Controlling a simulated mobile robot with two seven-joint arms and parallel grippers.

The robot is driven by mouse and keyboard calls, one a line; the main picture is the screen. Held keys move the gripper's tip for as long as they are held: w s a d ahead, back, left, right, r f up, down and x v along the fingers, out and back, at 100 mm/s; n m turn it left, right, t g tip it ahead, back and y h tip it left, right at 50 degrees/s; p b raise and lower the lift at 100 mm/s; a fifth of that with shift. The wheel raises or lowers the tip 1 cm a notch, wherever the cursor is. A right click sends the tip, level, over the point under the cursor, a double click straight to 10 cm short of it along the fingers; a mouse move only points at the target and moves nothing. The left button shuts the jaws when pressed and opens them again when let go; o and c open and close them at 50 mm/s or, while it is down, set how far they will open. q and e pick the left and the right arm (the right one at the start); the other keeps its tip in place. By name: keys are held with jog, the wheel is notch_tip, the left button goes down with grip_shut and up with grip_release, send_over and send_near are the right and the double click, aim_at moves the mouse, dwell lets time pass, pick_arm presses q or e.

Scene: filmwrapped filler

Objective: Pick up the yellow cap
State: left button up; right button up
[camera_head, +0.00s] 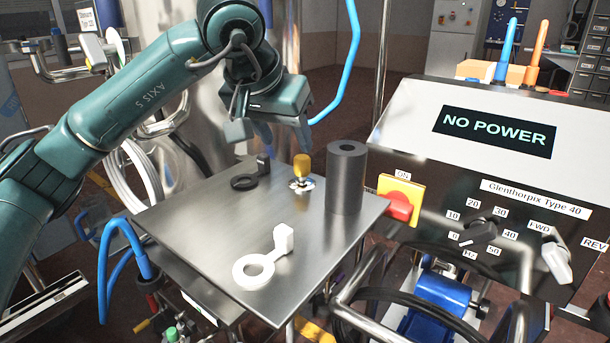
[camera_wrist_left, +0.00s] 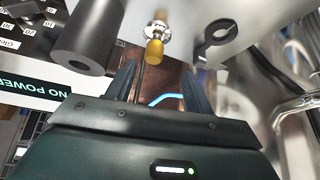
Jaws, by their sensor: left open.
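The yellow cap (camera_head: 301,166) sits upright on a small metal fitting on the steel plate (camera_head: 200,222). It also shows in the left wrist view (camera_wrist_left: 154,51), ahead of the fingers and roughly between them. My left gripper (camera_head: 258,135) is open and empty, above and a little to the left of the cap, with a gap between them. Both its fingers show in the left wrist view (camera_wrist_left: 158,82). My right gripper is not in either view.
A dark cylinder (camera_head: 346,178) stands close right of the cap. A black ring clip (camera_head: 245,182) lies to its left, and a white ring clip (camera_head: 256,269) lies in front. A panel reading NO POWER (camera_head: 498,131), with a red switch (camera_head: 399,204), stands to the right.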

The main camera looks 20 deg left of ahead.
aim_at(301, 158)
pick_arm(q)
jog(key=x, duration=0.4)
jog(key=shift+d+f, duration=0.1)
jog(key=shift+f, duration=0.15)
jog(key=x, duration=0.1)
jog(key=b+x, duration=0.1)
jog(key=x, duration=0.3)
jog(key=shift+w+d, duration=0.25)
jog(key=shift+d, duration=0.15)
jog(key=c, duration=1.1)
jog(key=shift+r, duration=0.1)
